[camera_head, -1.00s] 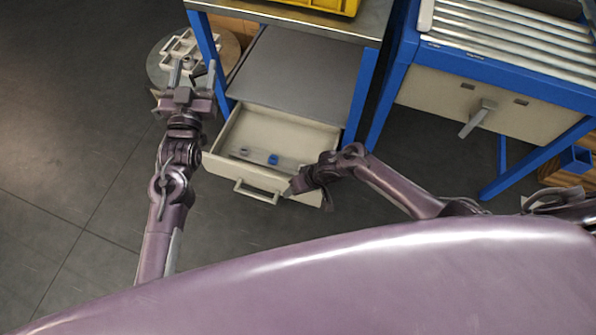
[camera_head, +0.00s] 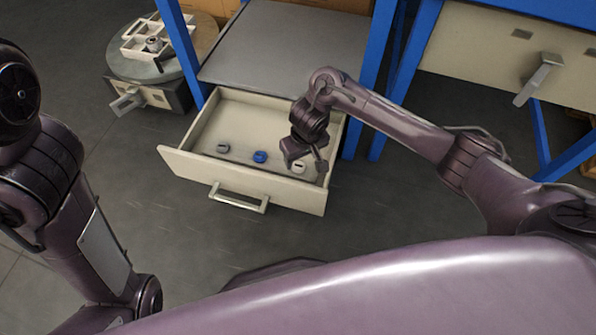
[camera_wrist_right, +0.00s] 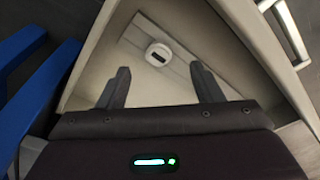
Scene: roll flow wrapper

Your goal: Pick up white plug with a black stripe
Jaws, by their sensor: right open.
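The white plug with a black stripe (camera_head: 298,168) lies in the open drawer (camera_head: 185,160), near its right front corner. In the right wrist view the white plug (camera_wrist_right: 158,54) lies on the drawer floor, ahead of and between my two fingers. My right gripper (camera_head: 304,160) is open and empty, over the right part of the drawer and pointing down; it also shows in the right wrist view (camera_wrist_right: 162,82). It looks apart from the plug. My left arm shows at the left edge, but its gripper is out of frame.
A blue plug (camera_head: 260,156) and a grey plug (camera_head: 223,147) lie in the same drawer, left of the white one. The drawer walls and blue table legs (camera_head: 372,75) stand close by. A round stand with a white tray (camera_head: 135,47) is at the upper left.

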